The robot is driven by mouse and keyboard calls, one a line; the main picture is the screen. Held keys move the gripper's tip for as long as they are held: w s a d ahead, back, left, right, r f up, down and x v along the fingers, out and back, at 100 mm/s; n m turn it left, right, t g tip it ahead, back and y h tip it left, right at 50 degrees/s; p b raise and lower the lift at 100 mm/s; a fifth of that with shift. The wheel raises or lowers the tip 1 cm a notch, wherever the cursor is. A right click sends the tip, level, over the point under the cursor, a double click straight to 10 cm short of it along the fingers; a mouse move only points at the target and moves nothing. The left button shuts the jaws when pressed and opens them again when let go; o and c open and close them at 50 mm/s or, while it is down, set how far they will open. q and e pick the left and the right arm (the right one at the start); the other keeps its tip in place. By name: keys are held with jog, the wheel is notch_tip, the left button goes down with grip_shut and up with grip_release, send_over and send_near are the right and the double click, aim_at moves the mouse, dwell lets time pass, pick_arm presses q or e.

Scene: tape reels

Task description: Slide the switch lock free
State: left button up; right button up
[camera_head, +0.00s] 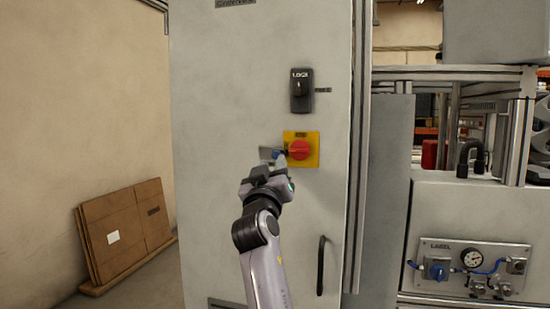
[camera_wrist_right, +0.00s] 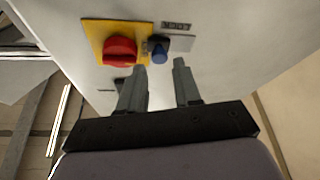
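A red rotary switch (camera_head: 300,150) sits on a yellow plate (camera_head: 314,138) on the grey cabinet door. My left gripper is not in view.
A black handle unit (camera_head: 301,90) is above the switch, and a black door pull (camera_head: 321,265) is below right. Cardboard sheets (camera_head: 125,230) lean on the left wall. A panel with a gauge (camera_head: 472,258) and blue hose is at right.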

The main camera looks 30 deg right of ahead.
aim_at(275, 157)
jog(key=shift+x, duration=1.75)
grip_shut()
